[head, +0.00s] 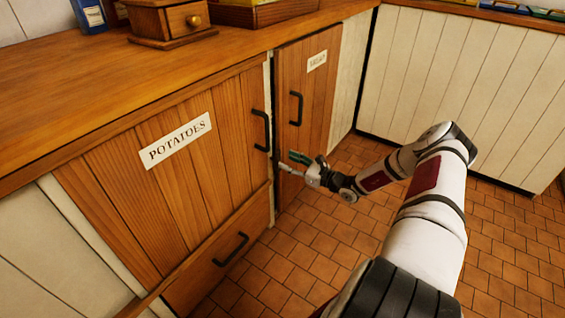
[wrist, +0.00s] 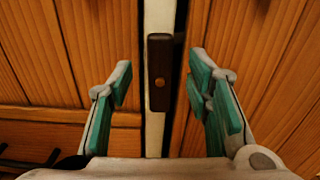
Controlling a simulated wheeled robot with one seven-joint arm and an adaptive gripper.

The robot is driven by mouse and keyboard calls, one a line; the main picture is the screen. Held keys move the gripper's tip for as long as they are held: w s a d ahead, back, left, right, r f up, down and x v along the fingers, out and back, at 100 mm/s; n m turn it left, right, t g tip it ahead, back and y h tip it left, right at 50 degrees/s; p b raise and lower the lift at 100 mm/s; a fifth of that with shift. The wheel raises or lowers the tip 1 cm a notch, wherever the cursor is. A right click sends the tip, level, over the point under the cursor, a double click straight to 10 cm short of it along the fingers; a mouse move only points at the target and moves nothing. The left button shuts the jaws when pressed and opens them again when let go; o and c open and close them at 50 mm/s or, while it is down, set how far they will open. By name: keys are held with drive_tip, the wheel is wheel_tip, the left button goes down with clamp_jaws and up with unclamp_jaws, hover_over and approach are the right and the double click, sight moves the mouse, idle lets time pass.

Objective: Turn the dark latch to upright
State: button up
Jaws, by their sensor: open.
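The dark latch (wrist: 159,62) is a narrow brown-black bar with a small brass-coloured screw near its lower end. In the wrist view it lies lengthwise along the pale post (wrist: 159,15) between two wooden doors, so it looks upright. My gripper (head: 292,163) is open in front of this post, low beside the door handles. In the wrist view its green-padded fingers (wrist: 162,92) stand apart on either side of the latch, with visible gaps and no contact that I can see. In the head view I cannot clearly make out the latch near my gripper.
The potatoes door (head: 195,175) with a black handle (head: 261,130) is left of the post, above a drawer (head: 222,256). A second labelled door (head: 310,85) with a black handle (head: 296,107) is to the right. The tiled floor (head: 310,235) is clear.

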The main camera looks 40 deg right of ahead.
sight(280, 157)
drive_tip(key=shift+b+x, duration=0.4)
drive_tip(key=shift+x, duration=1.25)
clamp_jaws()
drive_tip(key=shift+m+p, duration=0.4)
drive_tip(key=shift+d, duration=0.1)
unclamp_jaws()
